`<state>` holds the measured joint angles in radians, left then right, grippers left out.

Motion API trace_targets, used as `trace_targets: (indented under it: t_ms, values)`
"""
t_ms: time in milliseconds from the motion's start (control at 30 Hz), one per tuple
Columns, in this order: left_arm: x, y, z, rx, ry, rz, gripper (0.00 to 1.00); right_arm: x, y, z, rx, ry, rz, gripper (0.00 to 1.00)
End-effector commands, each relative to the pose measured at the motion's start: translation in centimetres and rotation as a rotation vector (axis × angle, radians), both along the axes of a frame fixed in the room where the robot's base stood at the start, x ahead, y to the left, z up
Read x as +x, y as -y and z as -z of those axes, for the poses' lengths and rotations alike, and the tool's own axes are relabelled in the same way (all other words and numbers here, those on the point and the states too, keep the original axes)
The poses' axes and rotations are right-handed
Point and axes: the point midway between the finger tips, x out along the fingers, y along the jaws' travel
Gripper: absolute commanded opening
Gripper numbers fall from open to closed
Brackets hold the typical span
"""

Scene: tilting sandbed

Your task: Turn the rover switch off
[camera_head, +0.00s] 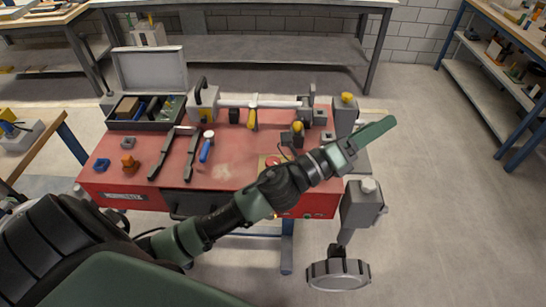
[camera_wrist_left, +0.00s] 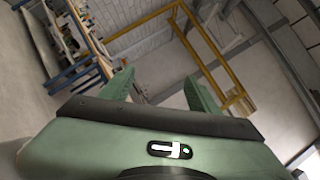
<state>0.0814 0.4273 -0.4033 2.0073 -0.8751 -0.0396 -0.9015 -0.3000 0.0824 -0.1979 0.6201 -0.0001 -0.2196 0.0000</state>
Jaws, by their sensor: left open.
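My left gripper (camera_head: 376,131) reaches out above the right end of a red-topped bench (camera_head: 228,168). Its green fingers also show in the left wrist view (camera_wrist_left: 158,88), spread apart with nothing between them. They point away from the bench toward the wall and a yellow frame. A red round button (camera_head: 273,161) on a yellowish plate lies on the bench top, partly hidden by my left arm. I cannot tell which part is the rover switch. A grey wheel (camera_head: 338,274) hangs under a grey box (camera_head: 362,204) beside the bench's right end. My right gripper is not in view.
An open case (camera_head: 150,70), dark bars (camera_head: 175,153), a blue-handled tool (camera_head: 206,147), a white-and-grey shaft (camera_head: 272,102) and small yellow-topped parts crowd the bench. A grey table (camera_head: 230,50) stands behind, shelves (camera_head: 497,90) at right. Floor at right is clear.

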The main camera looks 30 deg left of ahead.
Motion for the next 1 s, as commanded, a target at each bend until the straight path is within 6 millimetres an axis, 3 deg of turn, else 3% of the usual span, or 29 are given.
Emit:
trace_targets:
  t_ms: [67,133,233,300,367,467,500,600,700,833,1000]
  values:
    - [-0.8,3.7,-1.4,0.314,0.24,0.127,0.61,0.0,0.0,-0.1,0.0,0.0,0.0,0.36]
    - [-1.9,6.3,-0.7,0.587,0.44,0.241,0.61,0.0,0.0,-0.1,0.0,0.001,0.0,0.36]
    - [-3.3,7.8,2.5,0.978,0.705,0.417,0.61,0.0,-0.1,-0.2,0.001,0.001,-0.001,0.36]
    - [-3.7,7.0,5.7,1.243,0.867,0.557,0.61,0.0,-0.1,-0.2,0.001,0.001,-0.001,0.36]
    - [-3.7,4.8,8.6,1.461,0.986,0.694,0.61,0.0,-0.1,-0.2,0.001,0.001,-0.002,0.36]
    - [-3.0,-1.2,12.5,1.784,1.121,0.957,0.61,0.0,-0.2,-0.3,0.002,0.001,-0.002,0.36]
    - [-2.7,-4.1,13.4,1.889,1.15,1.069,0.61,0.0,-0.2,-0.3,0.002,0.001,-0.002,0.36]
    - [-2.2,-11.4,14.4,2.083,1.166,1.346,0.61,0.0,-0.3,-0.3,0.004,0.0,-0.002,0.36]
    - [-2.3,-17.3,14.0,2.182,1.131,1.576,0.61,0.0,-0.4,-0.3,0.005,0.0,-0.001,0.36]
    - [-2.7,-21.7,13.1,2.224,1.08,1.76,0.61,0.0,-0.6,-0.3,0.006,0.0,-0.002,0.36]
    - [-3.0,-23.0,13.9,2.225,1.059,1.825,0.61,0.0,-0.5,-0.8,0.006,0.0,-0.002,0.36]
